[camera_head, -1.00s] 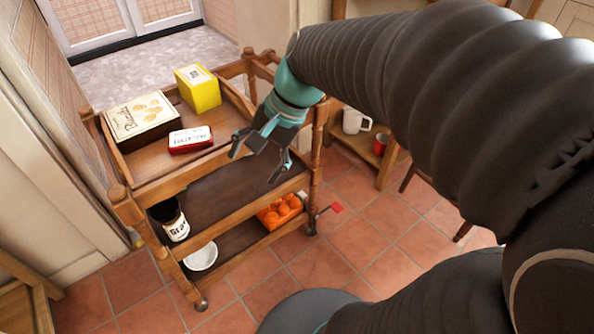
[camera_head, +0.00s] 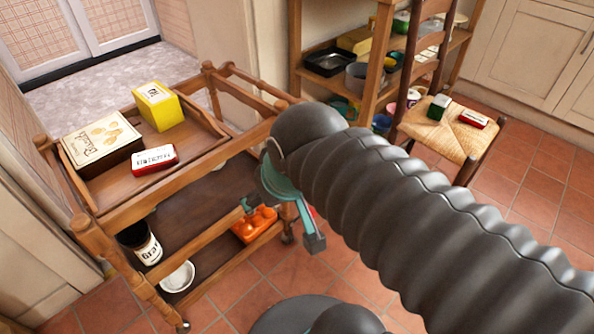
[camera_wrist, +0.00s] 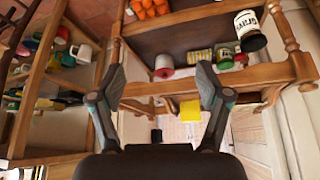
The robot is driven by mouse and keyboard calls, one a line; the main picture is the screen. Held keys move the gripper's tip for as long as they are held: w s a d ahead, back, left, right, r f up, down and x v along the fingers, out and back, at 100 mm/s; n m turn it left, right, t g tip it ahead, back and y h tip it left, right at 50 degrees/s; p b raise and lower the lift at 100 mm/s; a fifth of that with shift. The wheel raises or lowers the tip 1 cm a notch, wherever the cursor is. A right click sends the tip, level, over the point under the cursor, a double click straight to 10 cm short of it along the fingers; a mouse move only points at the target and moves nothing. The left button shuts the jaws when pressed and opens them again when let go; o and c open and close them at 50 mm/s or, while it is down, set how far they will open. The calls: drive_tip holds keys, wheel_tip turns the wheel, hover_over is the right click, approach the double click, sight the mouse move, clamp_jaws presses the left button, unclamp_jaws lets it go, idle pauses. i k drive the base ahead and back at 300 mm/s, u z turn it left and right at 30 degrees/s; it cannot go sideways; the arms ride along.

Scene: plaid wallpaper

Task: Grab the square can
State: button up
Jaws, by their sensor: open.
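Which thing is the square can is not certain. A boxy yellow container (camera_head: 158,106) stands on the top tray of the wooden cart (camera_head: 188,165), beside a low red and white tin (camera_head: 153,158). A small yellow-green tin (camera_wrist: 200,57) shows on a cart shelf in the wrist view, with a green tin (camera_wrist: 224,56) and a red-white round thing (camera_wrist: 163,67) near it. My gripper (camera_head: 280,223) is open and empty at the cart's right side, its fingers (camera_wrist: 161,78) apart in the wrist view. My arm hides part of the cart.
A brown biscuit box (camera_head: 101,142) is on the top tray. A chair (camera_head: 440,135) and shelves (camera_head: 345,85) stand right. Cart rails and posts surround the shelves.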

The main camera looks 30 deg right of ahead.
sight(439, 106)
drive_tip(key=z, duration=1.65)
drive_tip(key=k, duration=0.25)
drive_tip(key=z, duration=0.2)
drive_tip(key=i, duration=0.75)
drive_tip(key=u, duration=0.5)
